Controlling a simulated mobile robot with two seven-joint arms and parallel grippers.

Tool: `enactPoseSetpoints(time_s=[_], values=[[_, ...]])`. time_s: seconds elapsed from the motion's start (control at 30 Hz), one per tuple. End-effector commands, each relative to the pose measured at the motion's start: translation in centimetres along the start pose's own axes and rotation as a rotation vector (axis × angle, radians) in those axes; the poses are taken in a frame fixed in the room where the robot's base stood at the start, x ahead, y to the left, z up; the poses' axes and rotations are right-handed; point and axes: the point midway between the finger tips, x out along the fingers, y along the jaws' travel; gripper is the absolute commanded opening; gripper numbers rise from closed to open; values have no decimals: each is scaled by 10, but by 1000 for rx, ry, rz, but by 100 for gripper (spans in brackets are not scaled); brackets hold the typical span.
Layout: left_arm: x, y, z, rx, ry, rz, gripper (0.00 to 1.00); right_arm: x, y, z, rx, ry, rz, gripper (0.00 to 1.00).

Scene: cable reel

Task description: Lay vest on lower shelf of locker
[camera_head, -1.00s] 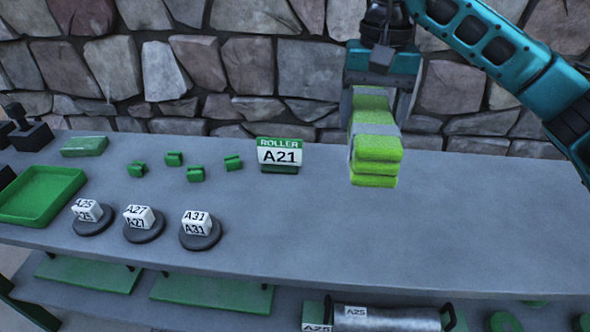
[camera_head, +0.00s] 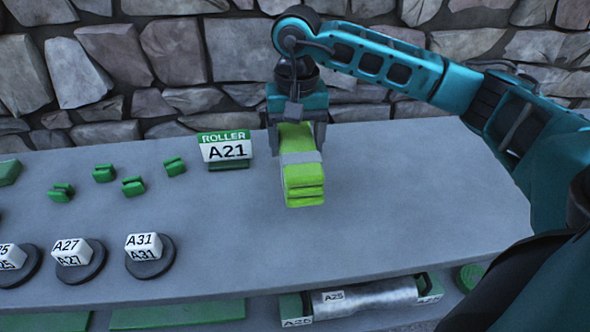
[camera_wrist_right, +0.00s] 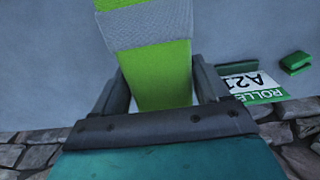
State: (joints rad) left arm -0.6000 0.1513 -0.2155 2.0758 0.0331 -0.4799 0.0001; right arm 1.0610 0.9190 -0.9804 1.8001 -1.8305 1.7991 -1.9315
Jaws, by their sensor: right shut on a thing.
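The folded yellow-green vest with a grey band (camera_head: 303,180) hangs from my right gripper (camera_head: 297,135), above the grey bench top. The gripper is shut on the vest's far end. In the right wrist view the vest (camera_wrist_right: 160,65) sits between the two fingers of my right gripper (camera_wrist_right: 162,85). I cannot tell whether the vest's lower side touches the bench. My left gripper is not in view. No locker shows.
The grey bench (camera_head: 400,200) is clear to the right of the vest. An A21 roller sign (camera_head: 224,150), green blocks (camera_head: 133,186) and labelled cubes on black discs (camera_head: 150,246) stand left. A metal roller (camera_head: 360,297) lies on the level below. A stone wall (camera_head: 170,50) is behind.

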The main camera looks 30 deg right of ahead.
Motion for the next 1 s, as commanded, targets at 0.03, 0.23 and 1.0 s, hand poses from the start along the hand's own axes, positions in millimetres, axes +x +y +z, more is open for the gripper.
enactPoseSetpoints(time_s=[0.03,0.23,1.0], values=[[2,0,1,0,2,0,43,11,0,0,1,-3,0,37],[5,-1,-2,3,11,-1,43,27,0,0,1,0,-1,37],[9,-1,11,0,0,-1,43,71,0,0,0,0,0,80]])
